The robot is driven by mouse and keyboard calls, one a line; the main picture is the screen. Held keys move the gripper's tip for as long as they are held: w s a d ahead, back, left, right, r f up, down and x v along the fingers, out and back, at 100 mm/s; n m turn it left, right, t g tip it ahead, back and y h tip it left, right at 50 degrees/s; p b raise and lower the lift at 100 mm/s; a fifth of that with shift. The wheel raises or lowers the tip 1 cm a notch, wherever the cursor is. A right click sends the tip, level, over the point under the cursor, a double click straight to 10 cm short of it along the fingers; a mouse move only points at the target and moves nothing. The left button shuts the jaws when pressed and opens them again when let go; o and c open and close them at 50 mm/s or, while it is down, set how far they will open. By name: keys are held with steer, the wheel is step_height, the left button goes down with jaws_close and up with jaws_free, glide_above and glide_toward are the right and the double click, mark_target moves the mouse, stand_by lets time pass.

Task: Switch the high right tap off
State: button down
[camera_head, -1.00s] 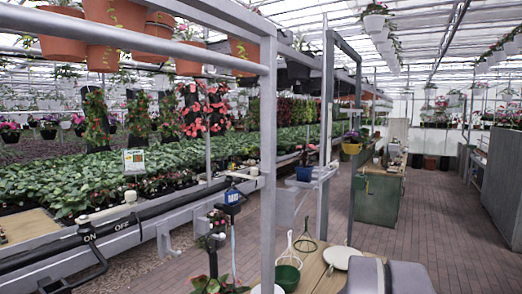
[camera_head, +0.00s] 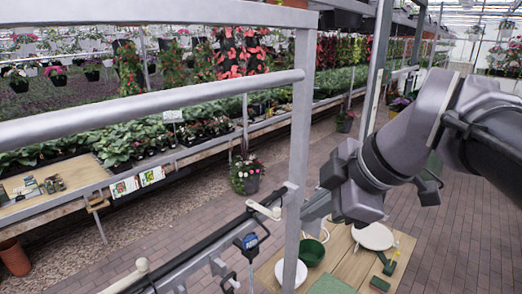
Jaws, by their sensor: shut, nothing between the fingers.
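A black pipe (camera_head: 205,246) slants up to the right along the grey frame at the bottom of the picture. A tap with a flat cream handle (camera_head: 264,210) sits near its upper right end, just left of the upright post. Another cream knob (camera_head: 142,264) shows lower left on the pipe line. My gripper (camera_head: 309,214) comes in from the right, beside the post and a little right of the cream handle in the picture. It is shut and empty. I cannot tell its depth from the tap. No ON or OFF lettering is visible now.
The grey post (camera_head: 299,140) and horizontal rails (camera_head: 150,112) stand close to my arm. A blue-tagged fitting (camera_head: 250,241) hangs below the tap. A wooden table (camera_head: 345,258) holds a green bowl (camera_head: 311,252) and pale plates. The brick floor (camera_head: 455,235) is open at right.

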steer(key=w+a+f+b, duration=0.3)
steer(key=w+f, duration=0.5)
steer(key=w, duration=0.1)
steer(key=shift+a, duration=0.25)
steer(key=shift+s, duration=0.1)
